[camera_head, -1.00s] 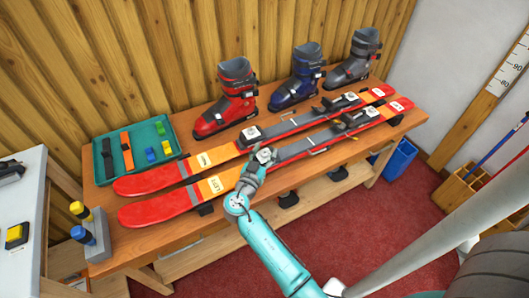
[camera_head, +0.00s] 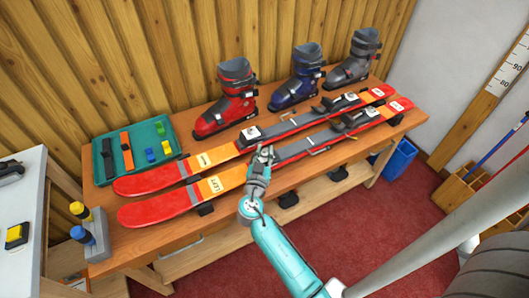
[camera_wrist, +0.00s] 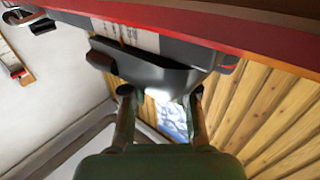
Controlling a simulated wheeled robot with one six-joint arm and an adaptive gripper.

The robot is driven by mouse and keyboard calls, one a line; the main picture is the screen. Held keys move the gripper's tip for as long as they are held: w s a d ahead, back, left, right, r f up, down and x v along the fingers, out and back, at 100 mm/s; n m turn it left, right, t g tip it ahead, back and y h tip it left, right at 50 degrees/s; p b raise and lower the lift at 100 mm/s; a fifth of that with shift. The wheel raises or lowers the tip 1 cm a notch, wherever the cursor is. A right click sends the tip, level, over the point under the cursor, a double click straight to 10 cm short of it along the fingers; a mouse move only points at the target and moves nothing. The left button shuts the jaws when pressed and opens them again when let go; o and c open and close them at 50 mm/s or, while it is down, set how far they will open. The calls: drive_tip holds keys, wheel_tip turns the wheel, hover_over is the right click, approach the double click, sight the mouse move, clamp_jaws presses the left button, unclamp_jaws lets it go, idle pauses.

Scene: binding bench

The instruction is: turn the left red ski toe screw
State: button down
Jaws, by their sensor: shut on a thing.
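The near red ski (camera_head: 158,210), marked LEFT, lies along the bench front, its tip to the left. My gripper (camera_head: 265,153) is at its toe binding. In the wrist view the black toe piece (camera_wrist: 155,72) hangs below the ski edge (camera_wrist: 255,38). My gripper's two fingers (camera_wrist: 161,94) reach up to the toe piece's lower edge, one on each side. They are shut on the toe screw, which the fingers and toe piece hide; its turn cannot be read.
The second red ski (camera_head: 150,180) lies parallel behind. Red (camera_head: 235,98), blue (camera_head: 298,80) and grey boots (camera_head: 353,62) stand behind the skis. A teal tray (camera_head: 170,126) with straps and small blocks is at the left.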

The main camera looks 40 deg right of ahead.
drive_tip(key=n+t+y, duration=0.3)
drive_tip(key=shift+f, duration=0.1)
drive_tip(key=shift+f+n+t+y, duration=0.15)
drive_tip(key=shift+n+t+y, duration=0.3)
drive_tip(key=shift+y, duration=0.25)
drive_tip(key=shift+f+n+t+y, duration=0.15)
drive_tip(key=shift+n+t+y, duration=0.25)
drive_tip(key=shift+y, duration=0.3)
drive_tip(key=shift+a+r+n+t+y, duration=0.1)
drive_tip(key=shift+r+n+t+y, duration=0.1)
drive_tip(key=shift+n+t+y, duration=0.15)
drive_tip(key=shift+r, duration=0.15)
drive_tip(key=c, duration=0.9)
unclamp_jaws()
drive_tip(key=v, duration=1.2)
